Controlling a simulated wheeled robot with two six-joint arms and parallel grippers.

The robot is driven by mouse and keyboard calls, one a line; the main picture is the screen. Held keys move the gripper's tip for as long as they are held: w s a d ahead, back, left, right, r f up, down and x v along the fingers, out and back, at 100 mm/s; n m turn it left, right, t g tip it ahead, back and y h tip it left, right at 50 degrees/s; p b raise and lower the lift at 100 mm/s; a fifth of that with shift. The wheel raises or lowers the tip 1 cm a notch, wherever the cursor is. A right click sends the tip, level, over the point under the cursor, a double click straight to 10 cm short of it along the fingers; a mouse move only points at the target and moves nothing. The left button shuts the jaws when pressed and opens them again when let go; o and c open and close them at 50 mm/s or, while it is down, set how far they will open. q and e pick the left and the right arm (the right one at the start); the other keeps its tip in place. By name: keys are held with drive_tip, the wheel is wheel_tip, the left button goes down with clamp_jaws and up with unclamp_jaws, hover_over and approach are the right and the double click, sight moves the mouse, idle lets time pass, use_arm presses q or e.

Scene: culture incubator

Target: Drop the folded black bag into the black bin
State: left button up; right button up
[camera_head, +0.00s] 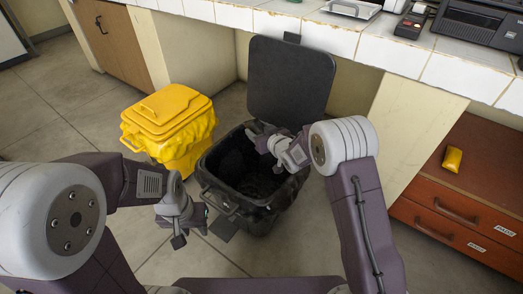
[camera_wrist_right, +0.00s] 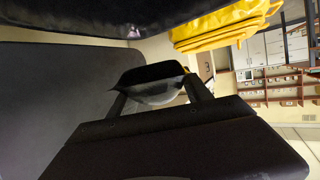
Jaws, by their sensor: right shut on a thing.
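The black bin (camera_head: 207,168) stands on the floor with its lid (camera_head: 290,75) raised at the back. Its inside is dark. My right gripper (camera_head: 266,146) is over the bin's opening, pointing left. In the right wrist view the right gripper (camera_wrist_right: 160,97) is shut on the folded black bag (camera_wrist_right: 150,74), a small dark bundle with a greyish, see-through lower part. In the head view I cannot make the bag out against the dark bin. My left gripper (camera_head: 191,236) is at the bin's front left, outside it, with its fingers apart and nothing seen between them.
A yellow lidded bin (camera_head: 170,112) stands just left of the black bin. A white-tiled counter (camera_head: 340,40) runs along the back with devices on it. A wooden drawer cabinet (camera_head: 460,215) stands at the right, with a yellow item (camera_head: 452,159) on it. Floor is clear at the left.

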drive_tip(key=shift+a, duration=0.1)
drive_tip(key=shift+f+b, duration=0.3)
drive_tip(key=shift+b, duration=0.05)
wheel_tip(320, 180, down, 5)
drive_tip(key=b, duration=0.4)
drive_tip(key=shift+f+b, duration=0.2)
drive_tip(key=shift+b, duration=0.1)
drive_tip(key=o, duration=1.5)
drive_tip(key=shift+c, duration=0.2)
